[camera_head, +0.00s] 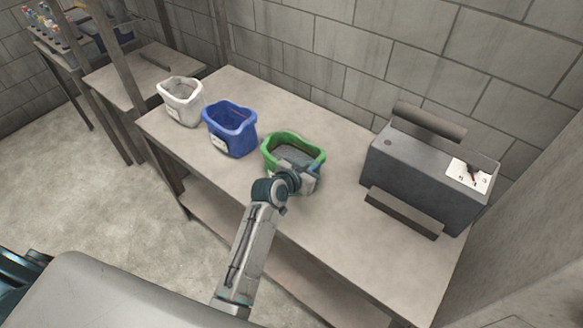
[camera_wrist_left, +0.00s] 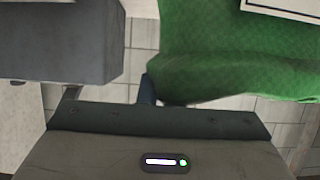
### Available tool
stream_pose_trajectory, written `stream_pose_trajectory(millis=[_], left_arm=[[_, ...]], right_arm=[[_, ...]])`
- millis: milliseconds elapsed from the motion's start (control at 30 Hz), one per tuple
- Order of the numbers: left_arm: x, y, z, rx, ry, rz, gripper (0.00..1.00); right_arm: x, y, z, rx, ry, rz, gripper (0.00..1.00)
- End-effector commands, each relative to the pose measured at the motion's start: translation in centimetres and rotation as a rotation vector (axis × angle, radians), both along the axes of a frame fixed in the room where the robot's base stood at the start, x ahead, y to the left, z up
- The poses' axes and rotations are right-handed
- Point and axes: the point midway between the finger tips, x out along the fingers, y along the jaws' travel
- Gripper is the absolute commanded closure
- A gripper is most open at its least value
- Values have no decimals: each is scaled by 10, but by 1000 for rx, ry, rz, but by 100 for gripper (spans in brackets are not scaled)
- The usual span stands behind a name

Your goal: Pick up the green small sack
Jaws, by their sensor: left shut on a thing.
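The green small sack (camera_head: 294,147) is an open-topped bag at the middle of the table in the head view. My left gripper (camera_head: 309,172) is at its near right side and is shut on it; the gripper and wrist cover part of the sack's front. In the left wrist view the green sack (camera_wrist_left: 235,50) fills the upper right, with a white label at the top edge. The fingertips are mostly hidden, so the exact grip point cannot be told. My right gripper is not in view.
A blue sack (camera_head: 230,130) and a white sack (camera_head: 181,101) stand to the left on the same table (camera_head: 330,223). A grey machine (camera_head: 425,165) with a paper on top stands at the right. A block wall runs behind. The table's front is clear.

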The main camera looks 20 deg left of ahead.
Motion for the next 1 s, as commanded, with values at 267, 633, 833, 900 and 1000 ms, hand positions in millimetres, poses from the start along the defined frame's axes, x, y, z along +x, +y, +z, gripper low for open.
stream_pose_trajectory(millis=[267, 633, 833, 900, 1000], left_arm=[[0, 0, 0, -3, 2, 0, 100], [0, 0, 0, -4, 2, 0, 100], [0, 0, 0, -4, 2, 0, 100], [0, 0, 0, -4, 2, 0, 100], [0, -1, 0, -4, 2, 0, 100]], right_arm=[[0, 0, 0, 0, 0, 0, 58], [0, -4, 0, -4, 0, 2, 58], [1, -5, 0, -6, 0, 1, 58], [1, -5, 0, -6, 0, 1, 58], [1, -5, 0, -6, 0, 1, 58]])
